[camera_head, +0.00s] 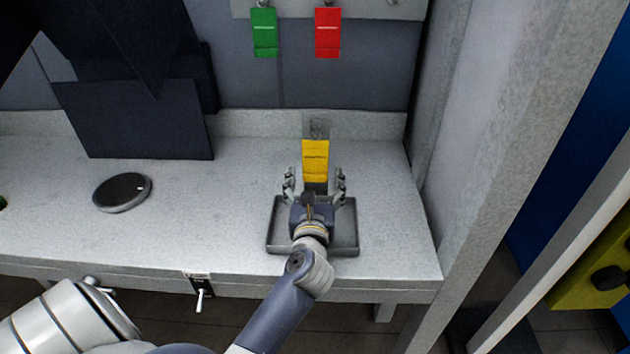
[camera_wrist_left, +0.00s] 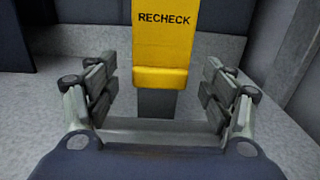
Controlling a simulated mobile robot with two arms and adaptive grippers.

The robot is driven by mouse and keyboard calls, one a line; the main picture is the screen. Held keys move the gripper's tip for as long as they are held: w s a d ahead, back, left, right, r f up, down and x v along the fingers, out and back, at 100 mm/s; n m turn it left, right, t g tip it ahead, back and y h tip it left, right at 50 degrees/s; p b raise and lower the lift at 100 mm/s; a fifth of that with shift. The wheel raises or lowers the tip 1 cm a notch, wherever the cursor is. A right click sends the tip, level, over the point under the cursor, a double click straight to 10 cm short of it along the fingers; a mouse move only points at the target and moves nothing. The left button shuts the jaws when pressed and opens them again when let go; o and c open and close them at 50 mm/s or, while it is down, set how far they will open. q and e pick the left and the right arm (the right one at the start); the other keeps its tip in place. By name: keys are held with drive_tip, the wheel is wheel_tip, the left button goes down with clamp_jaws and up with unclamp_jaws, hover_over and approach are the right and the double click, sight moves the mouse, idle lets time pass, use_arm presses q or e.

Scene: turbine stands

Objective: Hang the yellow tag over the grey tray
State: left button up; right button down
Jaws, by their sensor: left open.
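The yellow tag (camera_head: 315,160) is upright at the back of the grey tray in the head view. It also shows in the left wrist view (camera_wrist_left: 165,40), with "RECHECK" written on it. The grey tray (camera_head: 345,248) sits on the bench near its right end, partly hidden by my left gripper. My left gripper (camera_head: 315,178) is over the tray with its fingers spread to either side of the tag's lower part. In the left wrist view the open fingers (camera_wrist_left: 160,92) show a gap on both sides of the tag. My right gripper is not in view.
A green tag (camera_head: 264,33) and a red tag (camera_head: 327,32) hang from hooks on the back panel. A round black disc (camera_head: 122,191) lies on the bench (camera_head: 220,215) at left. Dark panels (camera_head: 140,118) stand behind it. A grey post (camera_head: 490,150) is at right.

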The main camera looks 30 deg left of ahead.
use_arm(q)
drive_tip(key=shift+v, duration=3.5)
